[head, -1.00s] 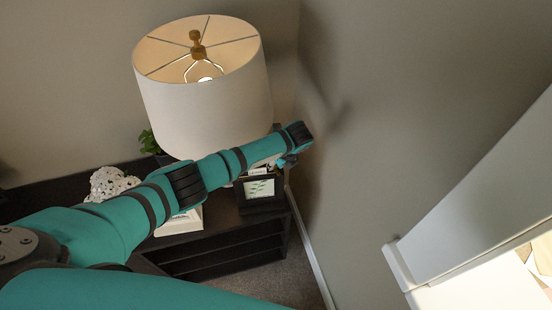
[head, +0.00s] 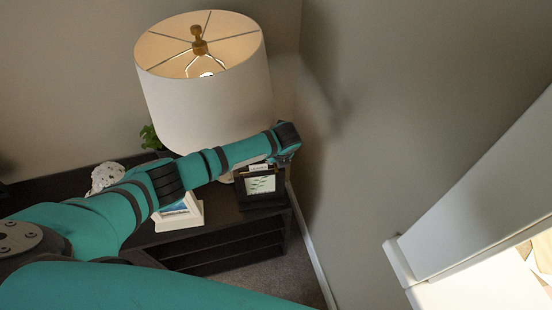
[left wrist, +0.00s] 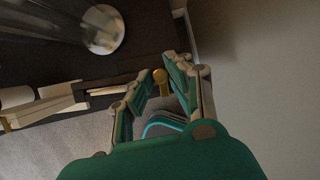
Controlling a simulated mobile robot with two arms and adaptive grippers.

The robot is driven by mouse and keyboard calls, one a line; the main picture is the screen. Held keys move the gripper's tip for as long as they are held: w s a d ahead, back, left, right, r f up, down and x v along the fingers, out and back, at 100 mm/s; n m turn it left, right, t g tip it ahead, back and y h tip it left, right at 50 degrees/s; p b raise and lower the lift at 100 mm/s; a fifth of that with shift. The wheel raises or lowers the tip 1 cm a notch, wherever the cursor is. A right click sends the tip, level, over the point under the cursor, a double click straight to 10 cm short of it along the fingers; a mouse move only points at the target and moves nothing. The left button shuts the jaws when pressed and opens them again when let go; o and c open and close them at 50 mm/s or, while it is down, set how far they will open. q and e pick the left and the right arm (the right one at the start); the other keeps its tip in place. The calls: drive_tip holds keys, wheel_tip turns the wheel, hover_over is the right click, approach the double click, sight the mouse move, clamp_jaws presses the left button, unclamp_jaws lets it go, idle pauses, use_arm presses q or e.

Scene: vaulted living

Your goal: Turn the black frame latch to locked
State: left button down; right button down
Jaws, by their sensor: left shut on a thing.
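The black frame (head: 258,200) stands on the dark shelf unit, with a leaf picture in it, in the middle of the head view. My left gripper (head: 284,160) is at the frame's upper right corner, and my wrist hides much of it. In the left wrist view, the two fingers of my left gripper (left wrist: 160,76) stand on either side of a small gold-coloured knob (left wrist: 159,74), which appears to be the latch. The gripper is shut on it. The finger contact and the latch's exact angle are hard to make out. My right gripper is not in view.
A large white lamp (head: 205,105) stands just behind my arm. A white frame (head: 182,216) and a white textured ornament (head: 106,176) share the shelf unit (head: 225,250). A grey wall (head: 400,120) is close on the right.

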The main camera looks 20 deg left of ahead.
use_arm(q)
drive_tip(key=c, duration=1.2)
unclamp_jaws()
drive_tip(key=shift+c, duration=0.2)
drive_tip(key=v, duration=0.8)
drive_tip(key=shift+d, duration=0.1)
